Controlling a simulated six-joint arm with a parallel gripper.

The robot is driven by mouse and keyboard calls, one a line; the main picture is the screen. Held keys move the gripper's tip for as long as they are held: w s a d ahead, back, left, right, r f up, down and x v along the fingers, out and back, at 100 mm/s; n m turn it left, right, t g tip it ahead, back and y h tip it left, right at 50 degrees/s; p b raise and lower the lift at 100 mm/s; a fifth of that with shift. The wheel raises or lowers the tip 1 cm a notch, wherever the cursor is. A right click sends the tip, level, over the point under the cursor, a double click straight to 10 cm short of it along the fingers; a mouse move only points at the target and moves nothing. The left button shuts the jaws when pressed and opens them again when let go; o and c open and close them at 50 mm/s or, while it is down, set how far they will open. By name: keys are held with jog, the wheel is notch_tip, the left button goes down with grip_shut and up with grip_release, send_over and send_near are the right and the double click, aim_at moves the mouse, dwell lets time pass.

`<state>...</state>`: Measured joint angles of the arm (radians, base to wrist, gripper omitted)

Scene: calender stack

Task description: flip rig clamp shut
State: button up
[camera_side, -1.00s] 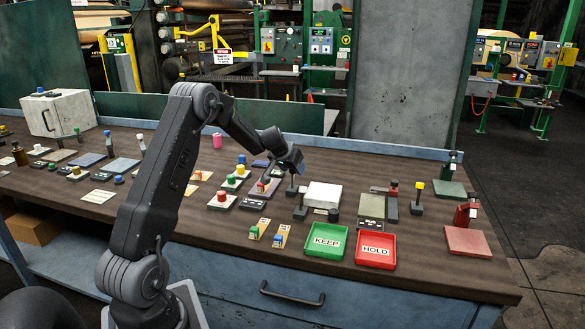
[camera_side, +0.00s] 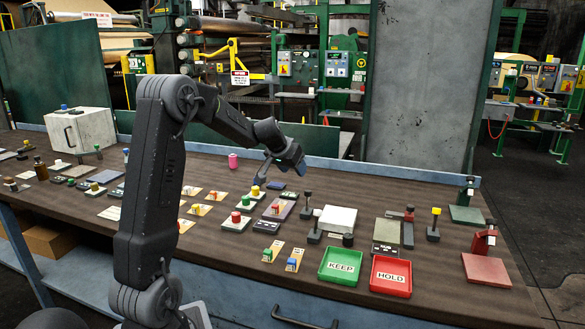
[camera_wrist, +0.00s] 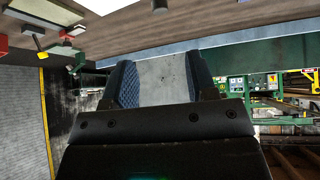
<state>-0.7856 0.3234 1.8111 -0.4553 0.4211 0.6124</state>
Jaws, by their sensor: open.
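I cannot tell which fixture is the rig clamp. In the side view, a red upright clamp (camera_side: 485,238) stands on a red plate (camera_side: 487,270) at the bench's right end. A dark green upright clamp (camera_side: 467,192) stands on a green plate (camera_side: 466,215) behind it. A red-topped fixture (camera_side: 408,222) stands beside an olive plate (camera_side: 387,232). My gripper (camera_side: 262,181) is near the yellow knob at mid-bench, well left of these fixtures. In the wrist view, my gripper (camera_wrist: 163,68) has spread, empty fingers.
A green KEEP tray (camera_side: 340,281) and a red HOLD tray (camera_side: 391,289) lie at the front. Dark knobbed levers (camera_side: 307,205) flank a white block (camera_side: 337,219). A yellow-topped lever (camera_side: 434,224) stands farther right. Small coloured buttons crowd the left.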

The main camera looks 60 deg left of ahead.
aim_at(308, 191)
jog(key=shift+r, duration=0.1)
jog(key=w+a+f, duration=0.1)
jog(key=w+f, duration=0.1)
jog(key=f, duration=0.1)
jog(key=w+a+f+g+h, duration=0.1)
jog(key=w+f, duration=0.2)
jog(key=f, duration=0.1)
jog(key=w+a+f+g, duration=0.1)
jog(key=w+a+f, duration=0.1)
jog(key=f, duration=0.2)
jog(key=shift+w, duration=0.25)
dwell(0.6)
grip_shut()
dwell(0.4)
